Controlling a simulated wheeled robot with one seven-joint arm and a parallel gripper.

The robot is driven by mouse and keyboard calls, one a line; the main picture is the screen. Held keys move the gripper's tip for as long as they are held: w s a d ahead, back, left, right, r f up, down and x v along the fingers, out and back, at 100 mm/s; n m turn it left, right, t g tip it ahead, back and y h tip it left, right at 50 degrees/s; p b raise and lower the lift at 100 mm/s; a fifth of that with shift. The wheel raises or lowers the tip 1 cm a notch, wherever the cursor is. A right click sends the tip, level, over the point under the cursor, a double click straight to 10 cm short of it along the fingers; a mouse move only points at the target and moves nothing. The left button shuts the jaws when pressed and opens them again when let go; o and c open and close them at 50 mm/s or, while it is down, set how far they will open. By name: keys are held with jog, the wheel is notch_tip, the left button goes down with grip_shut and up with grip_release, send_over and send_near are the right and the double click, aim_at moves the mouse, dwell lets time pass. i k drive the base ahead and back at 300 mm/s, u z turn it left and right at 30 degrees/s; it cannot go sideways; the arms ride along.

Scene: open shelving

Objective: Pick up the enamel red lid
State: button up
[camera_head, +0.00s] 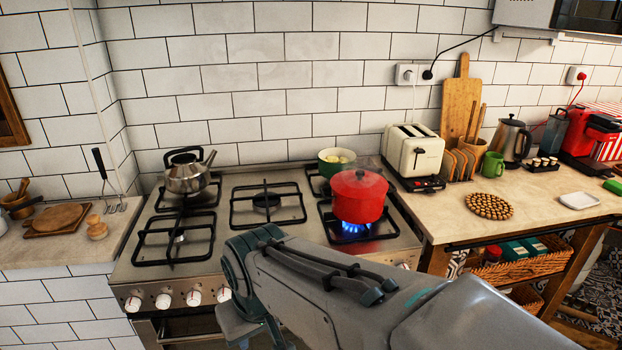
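The enamel red lid (358,180) sits on top of a red pot (358,208) on the front right burner of the stove. A blue flame burns under the pot. My arm reaches in from the lower right across the front of the stove. My gripper's fingers are not visible; the end of the arm points down at the stove's front edge, left of and nearer than the pot, apart from it.
A green pot (337,163) stands behind the red pot. A kettle (188,172) is at the stove's back left. A cream toaster (412,152) stands close on the right. The stove's front left burner (178,238) is clear. A cutting board (459,105) leans on the wall.

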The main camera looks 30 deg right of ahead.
aim_at(337, 185)
jog(key=z, duration=1.1)
jog(key=k, duration=0.4)
jog(key=z, duration=1.05)
jog(key=i, duration=0.75)
jog(key=u, duration=0.6)
jog(key=i, duration=0.7)
jog(key=u, duration=0.75)
